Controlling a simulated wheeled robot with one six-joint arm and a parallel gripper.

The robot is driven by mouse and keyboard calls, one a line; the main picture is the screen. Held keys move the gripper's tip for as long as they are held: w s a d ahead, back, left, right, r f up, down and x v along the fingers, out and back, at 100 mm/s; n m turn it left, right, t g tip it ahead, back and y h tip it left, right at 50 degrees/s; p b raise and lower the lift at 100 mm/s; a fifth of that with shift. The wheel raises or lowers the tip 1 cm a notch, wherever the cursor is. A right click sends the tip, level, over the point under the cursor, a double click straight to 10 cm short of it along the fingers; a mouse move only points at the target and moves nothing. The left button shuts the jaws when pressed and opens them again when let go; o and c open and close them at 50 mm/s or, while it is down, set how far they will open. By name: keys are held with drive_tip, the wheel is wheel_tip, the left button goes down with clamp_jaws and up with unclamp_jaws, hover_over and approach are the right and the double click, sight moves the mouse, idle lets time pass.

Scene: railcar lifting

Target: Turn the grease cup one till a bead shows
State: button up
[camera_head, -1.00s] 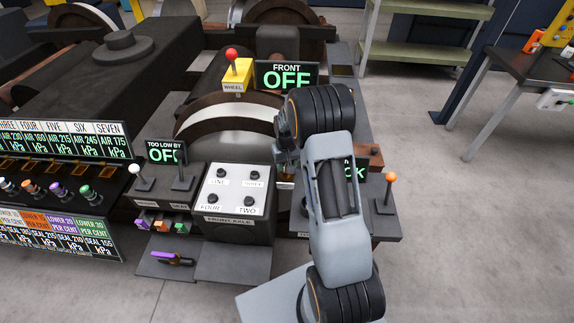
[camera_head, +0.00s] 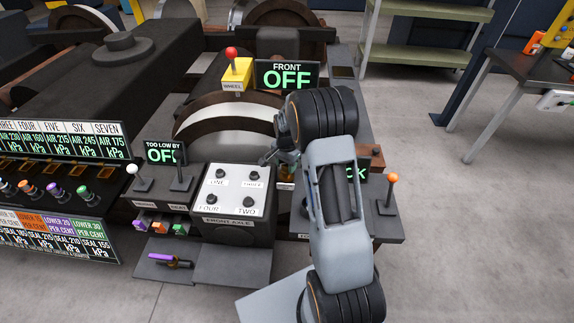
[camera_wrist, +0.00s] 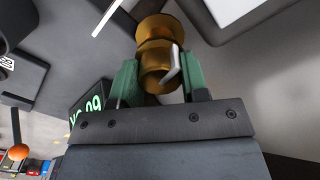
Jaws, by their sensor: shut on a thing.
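In the wrist view a brass, flanged, stepped cup (camera_wrist: 158,50) sits between the green fingers of my gripper (camera_wrist: 158,78), which is shut on it. A pale bar or mark shows on the cup's front. In the head view my gripper (camera_head: 279,157) is beside the wheel, just right of the white-topped front axle box; my arm hides much of this spot. The box's black knob one (camera_head: 220,174) stands free of the gripper. I cannot make out a bead.
The white plate (camera_head: 236,190) carries knobs labelled one to four. A yellow wheel box (camera_head: 237,75) with a red-ball lever stands behind, by a FRONT OFF display (camera_head: 287,76). An orange-ball lever (camera_head: 391,180) is right of my arm. Open floor lies further right.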

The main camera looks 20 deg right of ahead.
drive_tip(key=m, duration=0.4)
drive_tip(key=shift+m, duration=0.3)
drive_tip(key=m, duration=0.4)
drive_tip(key=shift+m+b, duration=0.3)
drive_tip(key=shift+b, duration=0.05)
drive_tip(key=shift+m, duration=0.3)
drive_tip(key=o, duration=0.9)
drive_tip(key=shift+o, duration=0.2)
drive_tip(key=shift+r, duration=0.1)
wheel_tip(320, 180, up, 14)
drive_tip(key=shift+f+p, duration=0.2)
drive_tip(key=shift+p, duration=0.2)
